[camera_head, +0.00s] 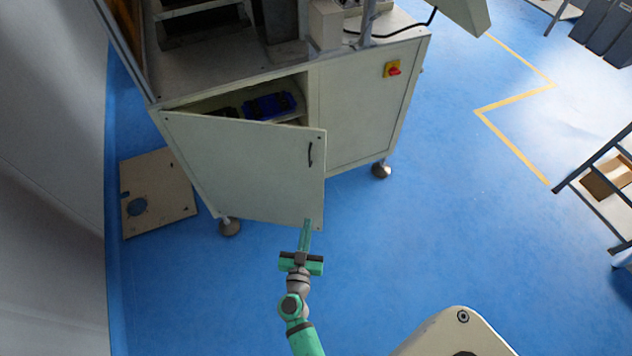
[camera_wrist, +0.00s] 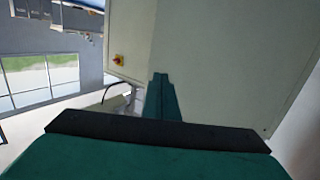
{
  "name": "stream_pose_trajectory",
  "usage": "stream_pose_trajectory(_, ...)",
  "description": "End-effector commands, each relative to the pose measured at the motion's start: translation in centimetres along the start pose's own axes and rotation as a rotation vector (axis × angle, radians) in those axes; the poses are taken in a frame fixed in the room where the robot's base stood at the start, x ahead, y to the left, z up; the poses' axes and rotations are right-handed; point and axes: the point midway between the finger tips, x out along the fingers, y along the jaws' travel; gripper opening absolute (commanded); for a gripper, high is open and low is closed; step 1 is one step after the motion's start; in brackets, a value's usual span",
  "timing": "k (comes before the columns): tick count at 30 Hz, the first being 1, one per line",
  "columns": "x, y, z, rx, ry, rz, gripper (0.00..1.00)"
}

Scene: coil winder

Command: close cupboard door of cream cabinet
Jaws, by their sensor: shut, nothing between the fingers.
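The cream cabinet (camera_head: 362,105) stands at the upper middle of the head view. Its cupboard door (camera_head: 240,165) is hinged at the left and stands partly open, with a gap along its top and right side. A dark handle (camera_head: 310,153) is near the door's free right edge. My gripper (camera_head: 307,222) is shut and empty at the door's lower right corner; I cannot tell whether it touches. In the wrist view, my closed fingers (camera_wrist: 160,95) point up against a large cream panel (camera_wrist: 215,65).
A blue bin (camera_head: 270,105) sits inside the cabinet. A cream panel with a round hole (camera_head: 158,190) lies on the floor at the left. A shelf rack (camera_head: 605,190) stands at the right. The blue floor before the cabinet is clear.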

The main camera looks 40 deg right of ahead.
Motion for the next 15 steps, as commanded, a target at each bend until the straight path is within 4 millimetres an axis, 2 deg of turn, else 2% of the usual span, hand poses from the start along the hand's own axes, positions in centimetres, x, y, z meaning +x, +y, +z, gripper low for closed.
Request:
stream_pose_trajectory(1,1.0,0.0,-0.7,0.009,0.025,0.017,0.00)
stream_pose_trajectory(5,2.4,0.1,-1.7,0.024,0.066,0.041,0.00)
stream_pose_trajectory(11,4.0,0.1,-2.1,0.030,0.077,0.046,0.00)
stream_pose_trajectory(15,6.3,0.2,-2.3,0.030,0.077,0.045,0.00)
